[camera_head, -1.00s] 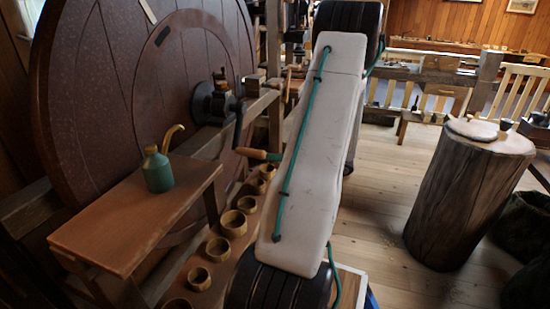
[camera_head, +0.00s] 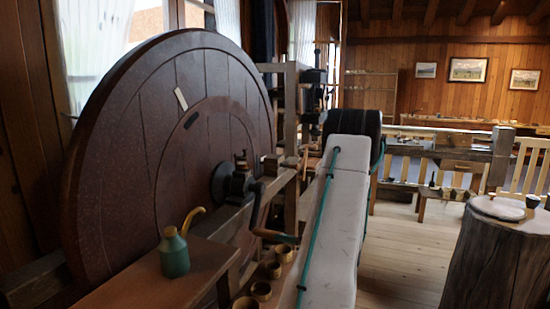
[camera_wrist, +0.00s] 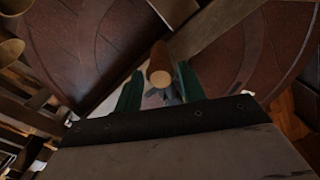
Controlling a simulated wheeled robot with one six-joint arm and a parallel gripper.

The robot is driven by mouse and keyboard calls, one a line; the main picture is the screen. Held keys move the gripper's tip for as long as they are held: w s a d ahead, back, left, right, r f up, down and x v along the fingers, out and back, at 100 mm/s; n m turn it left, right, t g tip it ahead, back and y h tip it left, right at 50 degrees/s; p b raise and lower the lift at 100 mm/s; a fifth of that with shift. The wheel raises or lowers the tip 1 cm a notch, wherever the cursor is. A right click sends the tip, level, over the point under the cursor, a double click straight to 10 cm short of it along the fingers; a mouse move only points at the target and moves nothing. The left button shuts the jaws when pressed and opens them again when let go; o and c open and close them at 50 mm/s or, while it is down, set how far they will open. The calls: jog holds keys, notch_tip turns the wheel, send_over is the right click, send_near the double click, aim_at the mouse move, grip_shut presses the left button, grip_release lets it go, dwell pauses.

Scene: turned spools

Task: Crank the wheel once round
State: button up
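The big dark red wooden wheel (camera_head: 130,170) stands upright at the left in the head view, with a pale mark (camera_head: 181,98) near its upper rim. A dark crank arm (camera_head: 255,208) hangs down from its hub (camera_head: 232,181). The crank's wooden handle (camera_head: 276,236) sticks out sideways at the lower end. In the wrist view the handle (camera_wrist: 159,72) points end-on towards the camera, between the two green fingers of my gripper (camera_wrist: 160,92). The fingers stand apart, with a gap visible on both sides of the handle. My gripper is hidden in the head view.
A green oil can (camera_head: 174,254) with a curved spout stands on a wooden shelf (camera_head: 205,258) in front of the wheel. A log stump (camera_head: 495,262) stands at the right. Open floor (camera_head: 405,262) lies between.

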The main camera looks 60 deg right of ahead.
jog(key=w, duration=0.4)
jog(key=shift+w+a, duration=0.2)
jog(key=shift+w+a+r+m, duration=0.3)
jog(key=shift+a+r+m, duration=0.2)
jog(key=shift+a+m, duration=0.15)
jog(key=shift+a+r+m, duration=0.2)
jog(key=shift+a+m, duration=0.15)
notch_tip(320, 180, up, 24)
jog(key=m, duration=2.2)
send_over(269, 235)
jog(key=d, duration=0.1)
jog(key=shift+d+r+m, duration=0.5)
jog(key=shift+d+m, duration=0.1)
jog(key=shift+d, duration=0.25)
jog(key=shift+d+r+m, duration=0.45)
jog(key=shift+d+m, duration=0.15)
jog(key=shift+d, duration=0.2)
